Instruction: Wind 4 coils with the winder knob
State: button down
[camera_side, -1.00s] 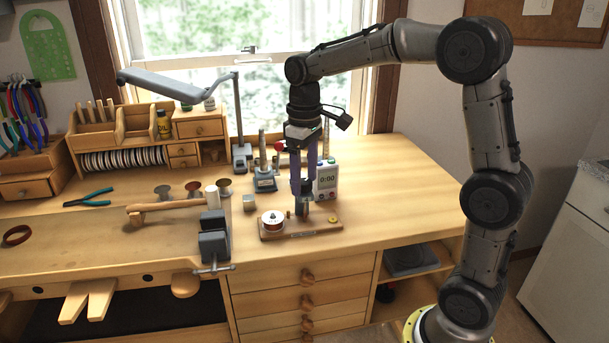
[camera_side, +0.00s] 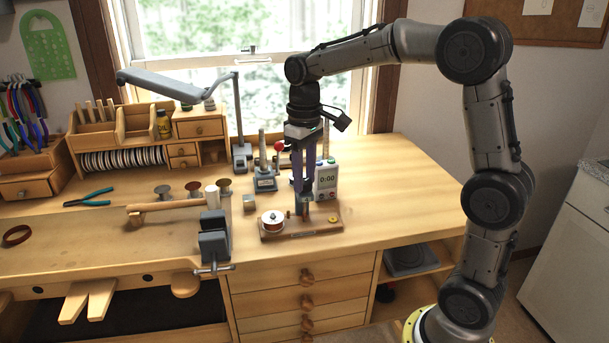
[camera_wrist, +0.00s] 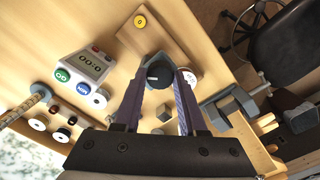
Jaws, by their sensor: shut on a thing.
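My gripper (camera_side: 304,207) points straight down over the middle of the board. In the wrist view, its fingers (camera_wrist: 160,85) are shut on the dark winder knob (camera_wrist: 157,68), which carries a pale mark. In the side view the fingers largely hide the knob. The yellow button (camera_wrist: 140,21) also shows in the wrist view and reads 0.
A timer (camera_side: 327,180) reading 0:00 stands right behind the board. A vise (camera_side: 214,240) sits at the bench's front edge to the left. The bench at right is clear.

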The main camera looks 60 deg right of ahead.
aim_at(305, 181)
jog(key=m, duration=1.1)
dwell(0.6)
jog(key=shift+c, duration=2.3)
grip_release()
notch_tip(305, 181, up, 14)
jog(key=shift+f, duration=0.1)
